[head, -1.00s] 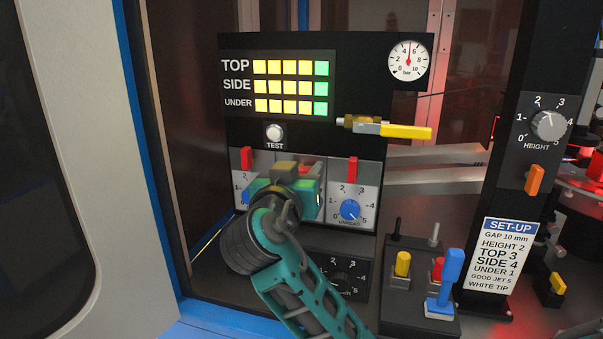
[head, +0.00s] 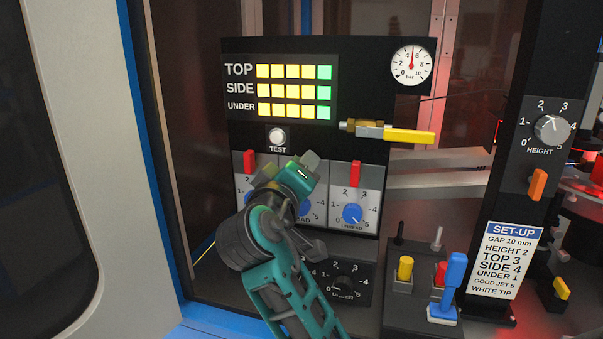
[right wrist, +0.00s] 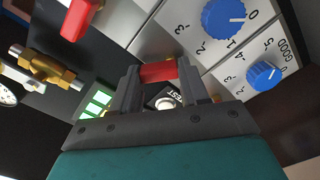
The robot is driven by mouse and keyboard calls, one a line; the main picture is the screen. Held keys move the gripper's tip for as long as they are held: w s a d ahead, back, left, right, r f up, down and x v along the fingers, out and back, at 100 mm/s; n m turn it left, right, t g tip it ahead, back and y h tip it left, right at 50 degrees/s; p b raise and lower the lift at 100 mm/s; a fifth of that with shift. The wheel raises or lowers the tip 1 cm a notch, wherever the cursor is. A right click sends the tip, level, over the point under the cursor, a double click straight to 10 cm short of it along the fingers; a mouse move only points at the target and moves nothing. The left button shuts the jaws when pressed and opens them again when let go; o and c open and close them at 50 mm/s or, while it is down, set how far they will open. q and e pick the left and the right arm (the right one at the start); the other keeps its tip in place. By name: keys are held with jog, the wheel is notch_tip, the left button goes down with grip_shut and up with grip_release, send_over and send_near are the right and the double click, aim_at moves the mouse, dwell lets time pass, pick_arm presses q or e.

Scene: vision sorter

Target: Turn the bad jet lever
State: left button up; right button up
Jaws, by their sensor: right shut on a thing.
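In the head view my right gripper (head: 300,170) is at the middle of the row of red levers, above the middle blue knob (head: 304,208), whose label reads BAD. Its jaws are tilted diagonally and hide the lever there. In the right wrist view the right gripper (right wrist: 158,78) is shut on the bad jet lever (right wrist: 158,71), a red bar between the two fingers. The blue bad knob (right wrist: 223,17) shows beyond it. Upright red levers stand on the left (head: 249,162) and right (head: 355,173) panels. My left gripper is not in view.
A brass valve with a yellow handle (head: 409,136) sticks out to the right, below the gauge (head: 411,63). The white test button (head: 277,137) is just above the gripper. A switch box with a blue lever (head: 453,275) stands at lower right.

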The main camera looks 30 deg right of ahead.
jog(key=shift+w+a+r+n, duration=0.1)
jog(key=shift+w+a+n, duration=0.1)
jog(key=shift+n, duration=1.65)
jog(key=shift+w+a+n, duration=0.1)
jog(key=shift+w+n, duration=0.05)
jog(key=shift+n, duration=1.7)
jog(key=o, duration=1)
jog(key=shift+o, duration=0.2)
